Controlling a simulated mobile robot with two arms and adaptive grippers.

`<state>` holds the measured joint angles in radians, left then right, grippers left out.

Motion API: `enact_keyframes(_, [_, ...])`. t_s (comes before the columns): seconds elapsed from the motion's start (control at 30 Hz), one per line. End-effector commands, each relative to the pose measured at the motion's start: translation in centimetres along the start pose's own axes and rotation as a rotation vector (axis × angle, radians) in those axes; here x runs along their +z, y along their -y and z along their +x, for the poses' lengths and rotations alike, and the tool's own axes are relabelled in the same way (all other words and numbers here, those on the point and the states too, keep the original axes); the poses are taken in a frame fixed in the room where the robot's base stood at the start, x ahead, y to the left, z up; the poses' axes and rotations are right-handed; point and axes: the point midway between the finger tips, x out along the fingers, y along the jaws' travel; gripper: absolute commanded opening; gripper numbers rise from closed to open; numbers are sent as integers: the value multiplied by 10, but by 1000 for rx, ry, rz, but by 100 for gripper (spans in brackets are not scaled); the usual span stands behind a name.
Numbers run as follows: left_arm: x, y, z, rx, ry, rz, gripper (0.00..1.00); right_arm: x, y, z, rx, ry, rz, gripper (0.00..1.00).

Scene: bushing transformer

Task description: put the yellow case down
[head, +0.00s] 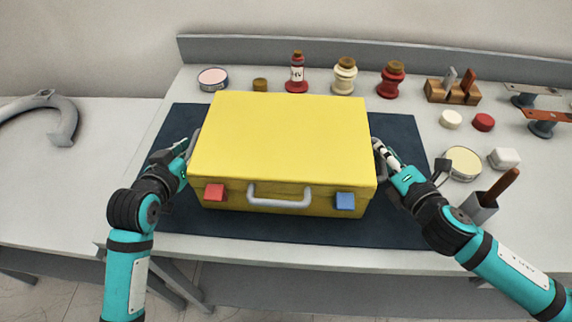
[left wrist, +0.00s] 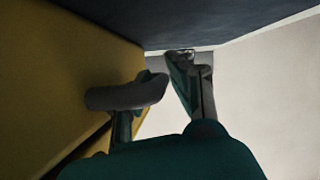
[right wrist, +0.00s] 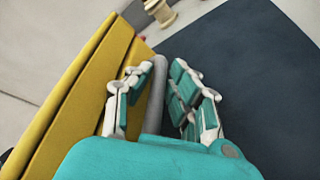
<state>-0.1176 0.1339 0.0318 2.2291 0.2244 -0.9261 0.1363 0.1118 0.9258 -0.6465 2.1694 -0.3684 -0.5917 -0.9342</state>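The yellow case (head: 280,140) lies flat over the dark mat (head: 415,215), its front handle (head: 279,196) facing me. No gap shows between case and mat. My left gripper (head: 183,147) is at the case's left side. In the left wrist view its fingers (left wrist: 168,76) are apart, near the grey side handle (left wrist: 122,95), which partly hides one finger. My right gripper (head: 386,157) is at the right side. In the right wrist view its fingers (right wrist: 165,68) stand apart on either side of the grey side handle (right wrist: 155,95), with a gap beside the handle.
A wooden block (head: 453,93) is at the back right. A round tin (head: 462,163) and a grey holder (head: 480,207) stand near my right arm.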

Motion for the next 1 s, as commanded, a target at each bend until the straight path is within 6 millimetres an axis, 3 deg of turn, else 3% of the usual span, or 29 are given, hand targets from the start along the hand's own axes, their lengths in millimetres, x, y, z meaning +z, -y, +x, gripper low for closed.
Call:
enact_keyframes(0.13, [-2,-1,-1,1,-1,0,39,1,-2,0,1,0,0,38])
enact_keyframes(0.47, [-1,-1,-6,3,0,0,39,0,-2,0,3,-2,1,38])
enact_keyframes(0.8, [-1,-1,-59,1,1,1,39,0,-2,0,3,-2,1,38])
enact_keyframes(1.0, [-2,0,-75,1,-1,1,39,0,-2,-3,3,-2,0,38])
